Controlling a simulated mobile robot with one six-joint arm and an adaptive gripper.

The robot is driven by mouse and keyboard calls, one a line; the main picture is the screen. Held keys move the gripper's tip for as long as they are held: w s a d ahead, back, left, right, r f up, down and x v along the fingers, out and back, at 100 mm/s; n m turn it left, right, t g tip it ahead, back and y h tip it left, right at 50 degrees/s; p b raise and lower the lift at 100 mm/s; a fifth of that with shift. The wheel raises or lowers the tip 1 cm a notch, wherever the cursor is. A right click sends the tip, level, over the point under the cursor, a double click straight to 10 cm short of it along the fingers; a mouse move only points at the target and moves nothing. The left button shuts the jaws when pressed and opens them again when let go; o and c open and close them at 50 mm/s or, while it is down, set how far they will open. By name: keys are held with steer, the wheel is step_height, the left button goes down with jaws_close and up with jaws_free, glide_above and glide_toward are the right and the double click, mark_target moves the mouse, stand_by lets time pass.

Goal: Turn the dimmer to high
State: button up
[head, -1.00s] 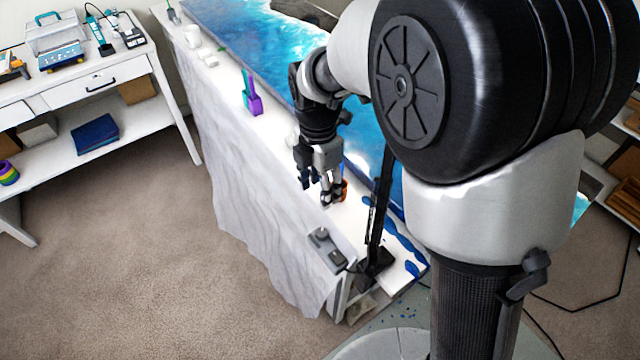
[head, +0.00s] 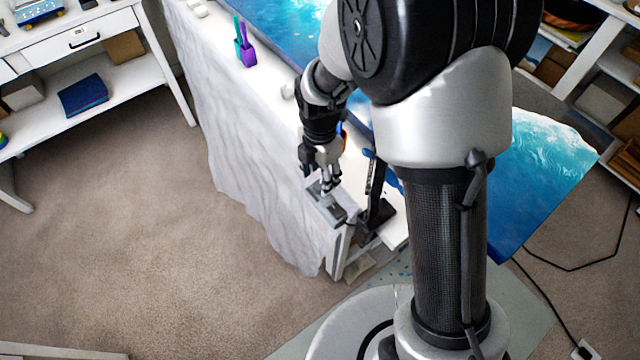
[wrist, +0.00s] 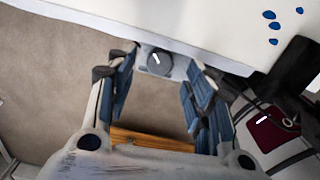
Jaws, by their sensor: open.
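The dimmer's dark round knob (wrist: 159,62) has a white pointer mark and sits on a light grey plate at the table edge in the wrist view. In the head view the grey control box (head: 326,205) is on the near end of the table, partly covered by my fingers. My gripper (head: 331,184) is open and empty above the box and points down. In the wrist view my gripper (wrist: 161,78) has a finger on either side of the knob. I cannot tell whether they touch it.
A black stand (head: 376,215) rises close to the right of the box. A purple cup (head: 247,55) with a teal tool stands farther back on the table, beside the blue resin panel (head: 268,30). Open carpet (head: 150,240) lies to the left.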

steer(key=shift+f+b, duration=0.35)
steer(key=shift+f, duration=1.25)
